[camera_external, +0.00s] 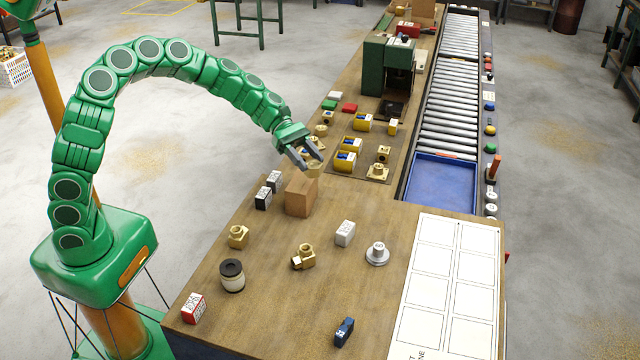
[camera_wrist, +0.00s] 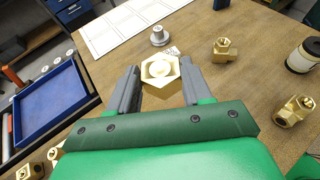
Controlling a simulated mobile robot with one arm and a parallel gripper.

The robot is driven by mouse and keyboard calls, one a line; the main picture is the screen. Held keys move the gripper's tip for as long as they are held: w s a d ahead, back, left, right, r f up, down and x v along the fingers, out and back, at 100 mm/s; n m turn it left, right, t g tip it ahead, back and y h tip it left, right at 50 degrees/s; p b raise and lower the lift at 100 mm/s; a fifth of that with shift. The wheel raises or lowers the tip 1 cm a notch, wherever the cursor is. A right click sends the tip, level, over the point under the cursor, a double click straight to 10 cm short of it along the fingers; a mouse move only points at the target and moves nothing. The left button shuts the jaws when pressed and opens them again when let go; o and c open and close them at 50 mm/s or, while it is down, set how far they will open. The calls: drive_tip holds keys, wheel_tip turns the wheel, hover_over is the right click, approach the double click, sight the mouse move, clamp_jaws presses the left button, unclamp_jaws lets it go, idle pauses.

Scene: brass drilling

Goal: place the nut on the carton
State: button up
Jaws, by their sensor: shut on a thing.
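In the external view my gripper (camera_external: 310,161) hangs above the far side of the carton (camera_external: 300,197), a small plain brown box standing on the wooden bench. The nut is mostly hidden by the fingers there. A gap shows between the fingertips and the carton's top.
Two dark-and-white boxes (camera_external: 268,190) stand just left of the carton. A board with yellow-blue parts (camera_external: 347,160) lies right of my gripper, and a blue tray (camera_external: 440,182) is farther right.

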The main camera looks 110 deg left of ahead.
sight(295, 177)
drive_tip(key=shift+n+y, duration=0.3)
drive_tip(key=v, duration=0.4)
drive_tip(key=shift+d+r, duration=0.2)
drive_tip(key=shift+r, duration=0.2)
drive_tip(key=shift+t, duration=0.3)
drive_tip(key=shift+s+a+f, duration=0.1)
drive_tip(key=shift+s+f, duration=0.1)
drive_tip(key=shift+f, duration=1.05)
drive_tip(key=shift+s+a+f, duration=0.1)
drive_tip(key=shift+s+f, duration=0.1)
drive_tip(key=shift+f, duration=1)
drive_tip(key=shift+s+f, duration=0.2)
drive_tip(key=shift+f, duration=1.05)
drive_tip(key=o, duration=1.4)
drive_tip(key=shift+f, duration=0.1)
drive_tip(key=shift+c, duration=0.2)
drive_tip(key=shift+s+a, duration=0.15)
drive_tip(key=shift+s, duration=0.05)
drive_tip(key=v, duration=1.1)
drive_tip(key=shift+s+r, duration=0.2)
drive_tip(key=shift+r, duration=0.2)
